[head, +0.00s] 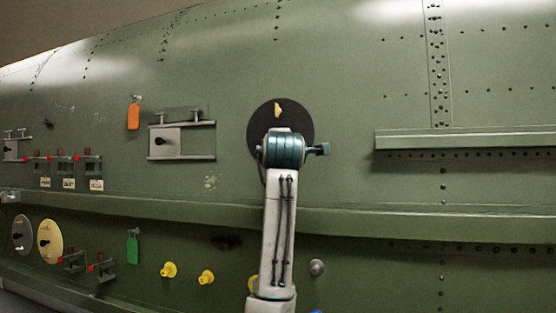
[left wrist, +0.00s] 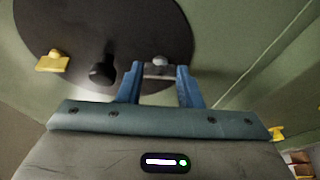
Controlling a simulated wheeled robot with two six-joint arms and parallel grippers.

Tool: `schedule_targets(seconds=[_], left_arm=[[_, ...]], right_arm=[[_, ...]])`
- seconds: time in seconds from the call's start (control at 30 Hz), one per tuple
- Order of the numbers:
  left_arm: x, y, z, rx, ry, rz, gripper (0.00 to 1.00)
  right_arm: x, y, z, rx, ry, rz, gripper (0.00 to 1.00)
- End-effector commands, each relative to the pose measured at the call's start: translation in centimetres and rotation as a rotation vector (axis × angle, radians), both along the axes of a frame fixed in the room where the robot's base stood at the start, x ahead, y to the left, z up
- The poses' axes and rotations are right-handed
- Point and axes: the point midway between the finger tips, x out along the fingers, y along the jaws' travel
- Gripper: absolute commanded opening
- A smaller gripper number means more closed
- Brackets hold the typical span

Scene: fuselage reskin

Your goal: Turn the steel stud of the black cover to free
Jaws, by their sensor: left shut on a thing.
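The black cover (head: 259,119) is a round disc on the green fuselage skin, partly hidden behind my left arm in the head view. It also fills the top left of the left wrist view (left wrist: 80,20). A yellow tab (left wrist: 52,62) and a black knob (left wrist: 103,72) sit on it. The steel stud (left wrist: 160,62) is near the cover's edge, between the blue fingers of my left gripper (left wrist: 160,76). The gripper is shut on the stud. In the head view my arm hides the fingers and stud. My right gripper is not in view.
A long ledge (head: 460,139) projects at right. A green rail (head: 400,222) runs below. Yellow plugs (head: 206,277) and a round grey knob (head: 317,267) sit lower down.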

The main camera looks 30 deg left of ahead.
Motion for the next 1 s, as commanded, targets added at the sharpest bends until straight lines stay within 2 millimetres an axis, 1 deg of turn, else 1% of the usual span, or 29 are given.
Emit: schedule_targets(seconds=[0.47,0.5,0.6,0.87,1.0], left_arm=[[-0.02,0.04,0.06,-0.012,-0.004,0.001,0.10],[-0.02,0.04,0.06,-0.012,-0.004,0.001,0.38],[-0.02,0.04,0.06,-0.012,-0.004,0.001,0.55],[-0.05,-0.01,0.01,-0.012,-0.004,0.000,0.55],[-0.87,-0.71,-0.15,-0.012,-0.006,-0.002,0.55]], right_arm=[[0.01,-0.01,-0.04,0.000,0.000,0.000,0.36],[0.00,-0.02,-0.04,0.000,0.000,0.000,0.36],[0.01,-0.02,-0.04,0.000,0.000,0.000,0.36],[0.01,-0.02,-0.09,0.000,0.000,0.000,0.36],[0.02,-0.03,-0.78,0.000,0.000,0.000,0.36]])
